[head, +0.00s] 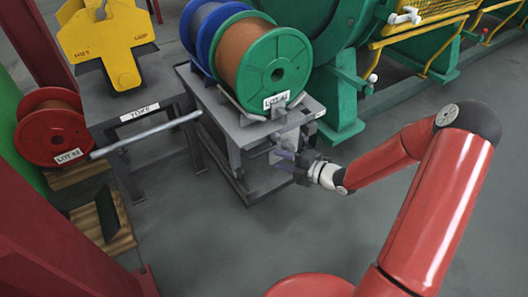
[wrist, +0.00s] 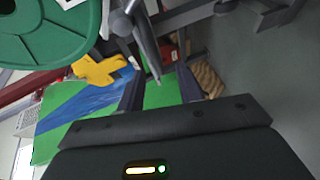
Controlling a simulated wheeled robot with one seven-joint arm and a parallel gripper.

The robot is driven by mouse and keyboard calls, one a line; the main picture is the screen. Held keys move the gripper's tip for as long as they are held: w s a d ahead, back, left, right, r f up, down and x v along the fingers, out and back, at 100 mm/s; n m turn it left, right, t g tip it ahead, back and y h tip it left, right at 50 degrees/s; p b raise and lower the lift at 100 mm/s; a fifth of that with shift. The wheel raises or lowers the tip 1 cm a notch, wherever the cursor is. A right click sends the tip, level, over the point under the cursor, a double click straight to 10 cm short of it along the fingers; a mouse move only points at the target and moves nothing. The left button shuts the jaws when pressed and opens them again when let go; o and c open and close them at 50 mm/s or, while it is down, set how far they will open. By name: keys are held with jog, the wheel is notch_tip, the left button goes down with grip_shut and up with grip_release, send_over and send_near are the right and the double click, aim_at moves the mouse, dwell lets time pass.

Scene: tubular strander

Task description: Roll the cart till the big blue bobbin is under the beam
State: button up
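The grey cart (head: 235,140) stands at the middle of the head view. The big blue bobbin (head: 207,30) lies on its top, partly hidden behind a green-flanged bobbin (head: 285,62) with brown winding. The green bobbin also fills the upper left of the wrist view (wrist: 50,35). My gripper (head: 298,162) is at the cart's right side, below its top; touching or apart is unclear. The overhead beam cannot be made out; red posts (head: 45,40) stand at the left.
A yellow yoke (head: 108,40) sits on a stand (head: 155,85) left of the cart, with a pale grey bar (head: 145,136) in front. A red bobbin (head: 52,130) stands at far left. Green machinery (head: 345,90) is close behind on the right. The floor (head: 240,240) in front is clear.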

aim_at(266, 152)
jog(key=x, duration=0.5)
jog(key=b+x, duration=0.1)
jog(key=x, duration=0.1)
jog(key=shift+w+a+r, duration=0.15)
jog(key=shift+w+r, duration=0.2)
jog(key=shift+w, duration=0.1)
grip_shut()
